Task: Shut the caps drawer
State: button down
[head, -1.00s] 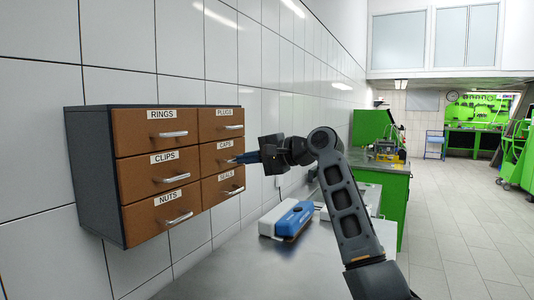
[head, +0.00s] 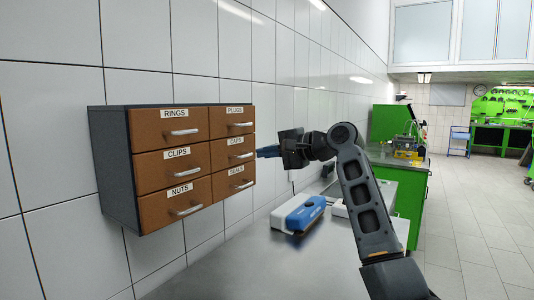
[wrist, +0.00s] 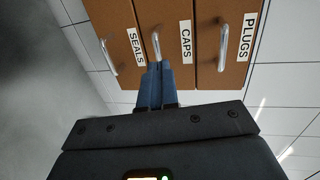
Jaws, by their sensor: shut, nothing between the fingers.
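The caps drawer (head: 221,153) is the middle drawer of the right column in a brown-fronted cabinet on the wall. In the head view its front looks level with its neighbours; any small gap cannot be told. Its silver handle (head: 242,156) also shows in the wrist view (wrist: 155,45), beside the CAPS label (wrist: 186,42). My gripper (head: 258,152) has blue fingers, shut together and empty, just right of the drawer front and pointing at it. In the wrist view the fingertips (wrist: 158,68) overlap the near end of the handle; contact cannot be told.
The plugs drawer (head: 220,122) is above and the seals drawer (head: 222,185) below, both looking flush. A metal bench (head: 260,260) lies underneath, with a blue-and-white case (head: 304,214) on it. Open floor lies to the right.

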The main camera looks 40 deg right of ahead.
jog(key=b+v, duration=0.2)
jog(key=v, duration=0.8)
jog(key=shift+d, duration=0.1)
